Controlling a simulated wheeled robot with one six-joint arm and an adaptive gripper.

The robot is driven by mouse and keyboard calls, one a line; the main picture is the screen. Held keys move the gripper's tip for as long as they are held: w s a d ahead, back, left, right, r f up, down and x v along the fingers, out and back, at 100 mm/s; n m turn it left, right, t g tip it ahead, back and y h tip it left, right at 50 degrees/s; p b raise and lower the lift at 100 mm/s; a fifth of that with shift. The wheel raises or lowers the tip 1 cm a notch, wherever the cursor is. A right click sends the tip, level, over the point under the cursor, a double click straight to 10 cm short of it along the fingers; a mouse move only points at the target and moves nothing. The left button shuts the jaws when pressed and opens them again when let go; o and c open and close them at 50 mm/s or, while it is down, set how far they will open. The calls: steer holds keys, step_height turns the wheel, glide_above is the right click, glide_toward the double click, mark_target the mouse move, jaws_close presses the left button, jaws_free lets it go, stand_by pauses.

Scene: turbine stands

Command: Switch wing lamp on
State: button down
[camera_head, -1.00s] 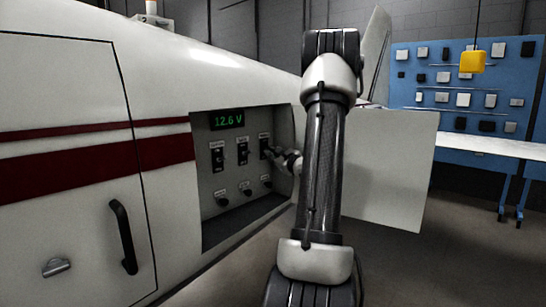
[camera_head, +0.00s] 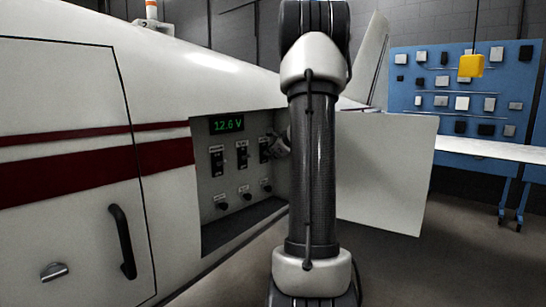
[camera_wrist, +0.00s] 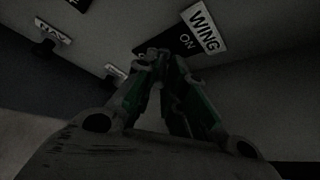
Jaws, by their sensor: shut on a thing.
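The switch panel (camera_head: 210,172) is set in a recess in the white aircraft's side, with a green "12.6 V" display (camera_head: 227,123). The wing lamp switch (camera_head: 264,150) is the rightmost of three upper switches. In the wrist view its black plate (camera_wrist: 186,41) reads "ON" below a white "WING" label (camera_wrist: 203,29). My gripper (camera_wrist: 160,57) is shut at this plate with its fingertips together over the switch's lever, which they hide. In the head view my gripper (camera_head: 278,146) shows only partly, beside the switch; my arm covers the rest.
A NAV switch (camera_wrist: 44,47) lies to the left in the wrist view. Several round knobs (camera_head: 243,190) sit below the upper switches. An open white panel door (camera_head: 390,170) stands right of the recess. A workbench (camera_head: 490,148) is at the back right.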

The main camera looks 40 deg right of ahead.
steer(key=shift+w+r+n+g, duration=0.2)
steer(key=shift+r+g, duration=0.2)
steer(key=shift+g, duration=0.35)
steer(key=shift+w+r+n+g, duration=0.15)
steer(key=shift+r+g, duration=0.2)
steer(key=shift+g, duration=0.4)
steer(key=shift+r, duration=0.1)
steer(key=c, duration=1.5)
jaws_free()
steer(key=shift+s, duration=0.1)
steer(key=s+a, duration=0.1)
steer(key=s, duration=0.3)
steer(key=s+a+r, duration=0.1)
steer(key=s+a, duration=0.1)
steer(key=s, duration=0.2)
steer(key=s+a+r, duration=0.1)
steer(key=s, duration=0.4)
steer(key=shift+s+a, duration=0.1)
steer(key=shift+a, duration=0.1)
